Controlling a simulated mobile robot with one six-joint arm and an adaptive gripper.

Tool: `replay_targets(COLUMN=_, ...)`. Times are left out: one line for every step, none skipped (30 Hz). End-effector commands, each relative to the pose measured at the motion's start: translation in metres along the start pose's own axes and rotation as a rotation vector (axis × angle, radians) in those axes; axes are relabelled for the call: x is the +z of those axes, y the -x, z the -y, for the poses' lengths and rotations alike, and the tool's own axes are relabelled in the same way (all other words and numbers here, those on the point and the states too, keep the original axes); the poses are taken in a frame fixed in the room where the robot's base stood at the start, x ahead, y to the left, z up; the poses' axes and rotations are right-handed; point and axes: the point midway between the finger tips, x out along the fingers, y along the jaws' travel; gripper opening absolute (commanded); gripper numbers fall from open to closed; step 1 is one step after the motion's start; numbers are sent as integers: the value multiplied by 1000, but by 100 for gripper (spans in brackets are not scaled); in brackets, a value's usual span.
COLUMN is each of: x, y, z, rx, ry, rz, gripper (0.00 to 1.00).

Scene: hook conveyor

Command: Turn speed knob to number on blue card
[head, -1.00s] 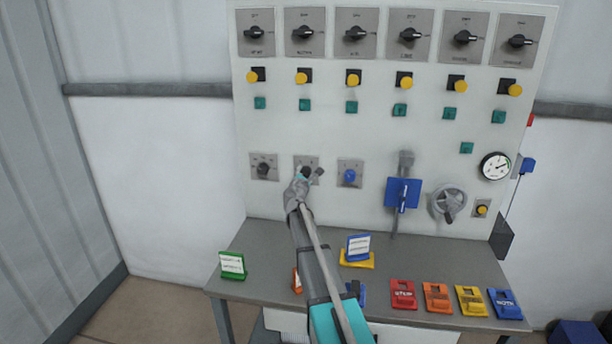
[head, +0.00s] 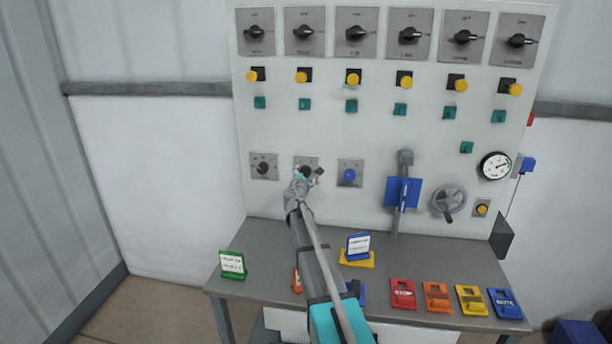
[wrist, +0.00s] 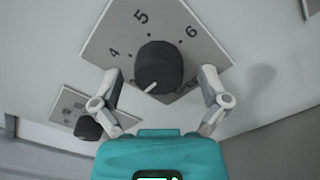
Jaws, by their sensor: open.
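The speed knob (wrist: 158,68) is black and round with a white pointer line, on a square grey plate (wrist: 105,45) marked 4, 5 and 6 in the wrist view. The pointer line faces down and slightly left, away from those numbers; other marks are hidden. My gripper (wrist: 160,80) is open, one finger on each side of the knob, with gaps showing. In the head view my gripper (head: 308,173) is at the middle-left small plate on the panel. The blue card (head: 358,245) stands on a yellow base on the bench; its writing is too small to read.
A black knob (head: 263,168) is left of my gripper and a blue knob (head: 349,176) right. Farther right are a blue-plated lever (head: 403,192) and a handwheel (head: 449,200). A green card (head: 232,264) and several coloured tags stand on the bench (head: 285,240).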

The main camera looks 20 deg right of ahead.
Motion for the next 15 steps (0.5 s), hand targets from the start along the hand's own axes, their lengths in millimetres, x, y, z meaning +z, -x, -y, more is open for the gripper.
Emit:
replay_targets(x=0, y=2, z=0, rx=0, ry=0, rz=0, gripper=95)
replay_targets(x=0, y=3, z=0, rx=0, ry=0, rz=0, gripper=95)
replay_targets(x=0, y=5, z=0, rx=0, ry=0, rz=0, gripper=95)
replay_targets(x=0, y=7, z=0, rx=0, ry=0, rz=0, gripper=95)
replay_targets(x=0, y=10, z=0, rx=1, ry=0, rz=0, gripper=95)
replay_targets(x=0, y=13, z=0, rx=1, ry=0, rz=-1, gripper=95)
replay_targets(x=0, y=16, z=0, rx=1, ry=0, rz=-1, gripper=95)
replay_targets(x=0, y=20, z=0, rx=1, ry=0, rz=-1, gripper=95)
replay_targets(x=1, y=25, z=1, rx=1, ry=0, rz=-1, gripper=95)
replay_targets(x=1, y=29, z=1, rx=1, ry=0, rz=-1, gripper=95)
replay_targets(x=1, y=33, z=1, rx=1, ry=0, rz=-1, gripper=95)
replay_targets(x=1, y=39, z=1, rx=1, ry=0, rz=-1, gripper=95)
replay_targets(x=1, y=44, z=1, rx=0, ry=0, rz=-1, gripper=95)
replay_targets(x=1, y=49, z=1, rx=0, ry=0, rz=-1, gripper=95)
replay_targets(x=1, y=56, z=1, rx=0, ry=0, rz=-1, gripper=95)
